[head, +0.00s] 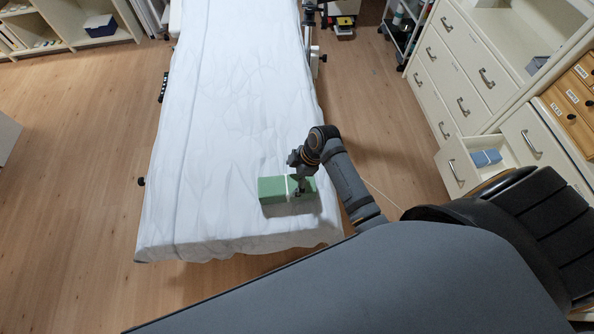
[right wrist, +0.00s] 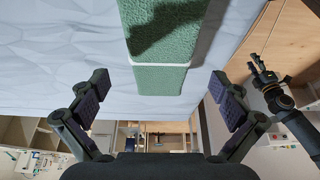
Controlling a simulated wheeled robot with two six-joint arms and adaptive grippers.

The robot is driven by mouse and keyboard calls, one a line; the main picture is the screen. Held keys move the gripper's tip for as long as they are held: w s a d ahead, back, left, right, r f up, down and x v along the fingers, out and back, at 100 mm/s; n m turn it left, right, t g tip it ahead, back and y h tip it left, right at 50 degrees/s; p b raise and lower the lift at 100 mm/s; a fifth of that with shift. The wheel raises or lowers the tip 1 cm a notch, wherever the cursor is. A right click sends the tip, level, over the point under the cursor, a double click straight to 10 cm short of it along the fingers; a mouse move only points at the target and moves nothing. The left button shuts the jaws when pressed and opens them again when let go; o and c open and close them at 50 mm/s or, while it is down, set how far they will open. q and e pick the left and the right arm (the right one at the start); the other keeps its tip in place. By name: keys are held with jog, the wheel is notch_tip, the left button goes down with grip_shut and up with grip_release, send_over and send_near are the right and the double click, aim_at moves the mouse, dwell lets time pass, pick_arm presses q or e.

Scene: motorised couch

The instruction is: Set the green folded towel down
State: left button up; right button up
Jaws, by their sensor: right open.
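The green folded towel (head: 275,190) with a white band lies on the white-covered couch (head: 225,110), close to its near end. My right gripper (head: 302,188) is over the right end of the towel in the head view. In the right wrist view the towel (right wrist: 162,78) shows ahead, between and beyond the widely spread fingers of the right gripper (right wrist: 163,95). The fingers are apart from it, and a dark shadow falls on it. A dark jointed arm end at the right of that view looks like my left gripper (right wrist: 263,75); its jaws are too small to judge.
A white drawer cabinet (head: 460,75) stands on the right, with an open drawer (head: 462,172) holding something blue (head: 487,157). A trolley (head: 405,30) stands at the back right. Wooden floor (head: 80,130) is clear left of the couch. The couch cover beyond the towel is bare.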

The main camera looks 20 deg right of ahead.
jog(key=v, duration=0.7)
jog(key=shift+b, duration=0.3)
